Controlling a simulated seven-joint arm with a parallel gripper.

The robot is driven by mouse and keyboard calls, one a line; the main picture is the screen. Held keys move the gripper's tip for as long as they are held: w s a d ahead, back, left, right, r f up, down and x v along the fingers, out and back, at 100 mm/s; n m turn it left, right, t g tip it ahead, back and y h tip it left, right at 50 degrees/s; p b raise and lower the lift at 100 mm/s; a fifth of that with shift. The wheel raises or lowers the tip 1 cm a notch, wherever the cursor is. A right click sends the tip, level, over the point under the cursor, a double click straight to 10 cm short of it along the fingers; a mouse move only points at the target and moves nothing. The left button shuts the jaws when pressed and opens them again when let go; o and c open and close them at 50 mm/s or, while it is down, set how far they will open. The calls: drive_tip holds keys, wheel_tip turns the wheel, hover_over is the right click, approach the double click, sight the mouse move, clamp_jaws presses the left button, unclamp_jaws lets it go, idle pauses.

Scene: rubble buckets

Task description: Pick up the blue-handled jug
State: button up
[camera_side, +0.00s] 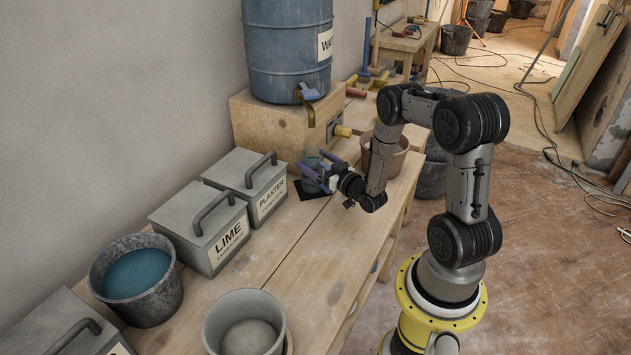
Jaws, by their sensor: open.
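My gripper (318,164) is open, with purplish fingers reaching left over the vessel's upper part. The fingers overlap the vessel in this view, so I cannot tell whether they touch it or are around it. I cannot clearly make out a blue handle; the gripper hides much of the vessel.
A blue water barrel (287,45) stands on a wooden box (272,126) behind my gripper. A brownish bucket (384,158) is close to my wrist. Lidded LIME (201,222) and PLASTER (246,181) boxes stand left.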

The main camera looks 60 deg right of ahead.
drive_tip(key=shift+c, duration=0.3)
clamp_jaws()
